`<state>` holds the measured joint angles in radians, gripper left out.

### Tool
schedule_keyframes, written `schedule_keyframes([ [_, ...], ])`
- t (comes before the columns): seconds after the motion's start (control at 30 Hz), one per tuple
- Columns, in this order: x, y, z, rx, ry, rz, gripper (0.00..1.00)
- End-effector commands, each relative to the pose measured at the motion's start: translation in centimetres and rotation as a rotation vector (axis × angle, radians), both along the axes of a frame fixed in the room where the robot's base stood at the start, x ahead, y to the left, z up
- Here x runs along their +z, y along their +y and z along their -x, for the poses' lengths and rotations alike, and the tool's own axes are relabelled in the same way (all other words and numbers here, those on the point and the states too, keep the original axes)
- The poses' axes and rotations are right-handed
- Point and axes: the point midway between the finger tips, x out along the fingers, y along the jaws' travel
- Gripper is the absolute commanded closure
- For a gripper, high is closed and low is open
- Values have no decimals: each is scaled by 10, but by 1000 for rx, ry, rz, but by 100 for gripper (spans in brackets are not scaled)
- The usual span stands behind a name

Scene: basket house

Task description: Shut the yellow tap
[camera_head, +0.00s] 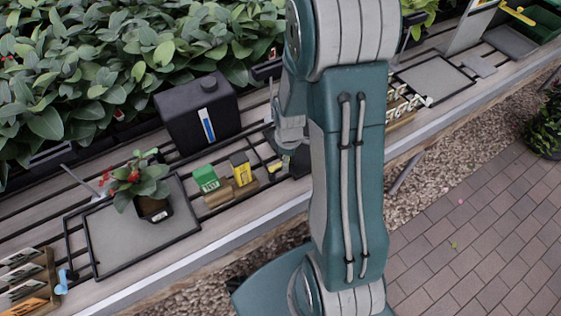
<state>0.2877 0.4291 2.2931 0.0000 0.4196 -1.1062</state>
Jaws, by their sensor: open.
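A yellow bar-shaped piece (519,15), which looks like the yellow tap's handle, shows at the top right, beside a pale upright panel and near a green bin. Its spout and exact setting are too small to tell. My gripper (288,143) is partly hidden behind my arm near the picture's middle, over the slatted bench. It is open, with nothing seen in it. It is far to the left of the yellow piece and apart from it.
The slatted bench (240,222) carries a potted red-flowered plant (140,185), a black canister (198,112), and green (206,179) and yellow boxes (241,168). Dense foliage (120,60) lines the back. A green bin (545,22) stands at top right. Brick paving (470,235) is clear at right.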

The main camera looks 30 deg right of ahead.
Motion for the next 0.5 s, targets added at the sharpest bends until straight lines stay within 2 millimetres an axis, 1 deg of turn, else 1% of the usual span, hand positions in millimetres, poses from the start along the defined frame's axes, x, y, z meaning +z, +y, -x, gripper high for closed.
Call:
schedule_keyframes([
  [0.17,0,6,6,0,0,0,40],
  [0.5,0,1,1,0,0,0,40],
])
